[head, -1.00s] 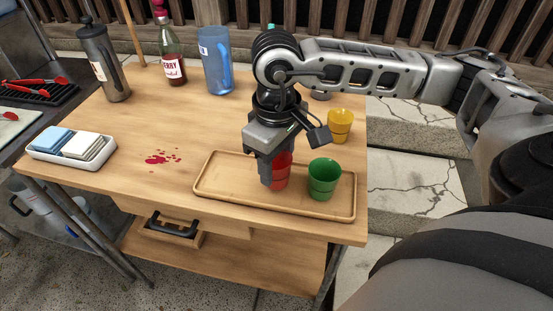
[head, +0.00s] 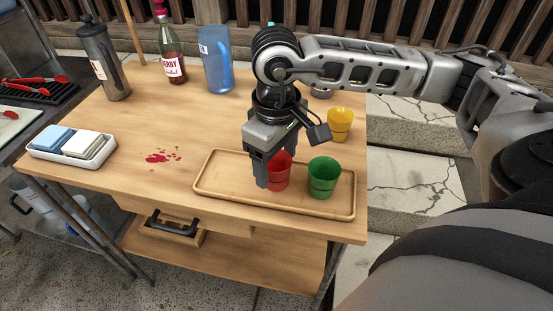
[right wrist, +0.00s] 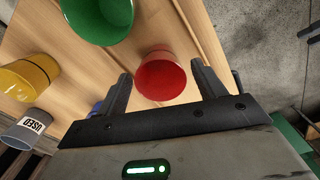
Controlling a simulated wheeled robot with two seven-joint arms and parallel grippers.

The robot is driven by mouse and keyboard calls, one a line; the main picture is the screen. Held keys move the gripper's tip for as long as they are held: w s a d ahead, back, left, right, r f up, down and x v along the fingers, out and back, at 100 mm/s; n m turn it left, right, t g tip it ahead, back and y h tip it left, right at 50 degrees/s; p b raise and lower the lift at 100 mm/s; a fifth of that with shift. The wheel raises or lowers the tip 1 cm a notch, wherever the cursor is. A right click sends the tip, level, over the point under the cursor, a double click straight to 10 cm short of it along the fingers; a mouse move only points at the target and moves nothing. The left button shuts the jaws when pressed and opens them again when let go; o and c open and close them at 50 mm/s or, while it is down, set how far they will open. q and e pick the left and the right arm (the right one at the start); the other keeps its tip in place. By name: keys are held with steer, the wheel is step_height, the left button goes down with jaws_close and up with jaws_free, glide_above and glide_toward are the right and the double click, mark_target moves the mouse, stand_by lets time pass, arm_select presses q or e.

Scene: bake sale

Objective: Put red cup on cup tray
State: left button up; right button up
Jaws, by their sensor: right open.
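The red cup (head: 279,172) stands upright on the wooden cup tray (head: 222,184), left of the green cup (head: 324,178). My right gripper (head: 265,180) is at the red cup, pointing down, and hides part of it. In the right wrist view the red cup (right wrist: 161,76) lies between the two spread fingers of my right gripper (right wrist: 160,88), with a gap visible on each side. The green cup (right wrist: 97,18) shows beside it there. My left gripper is not in view.
A yellow cup (head: 340,124) stands behind the tray near the right table edge. A blue pitcher (head: 217,62), a cherry bottle (head: 171,56) and a dark press (head: 106,66) stand at the back. Red spill spots (head: 162,156) and a sponge holder (head: 72,150) are on the left.

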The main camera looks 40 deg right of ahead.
step_height(320, 180, up, 11)
stand_by(0.3)
stand_by(0.5)
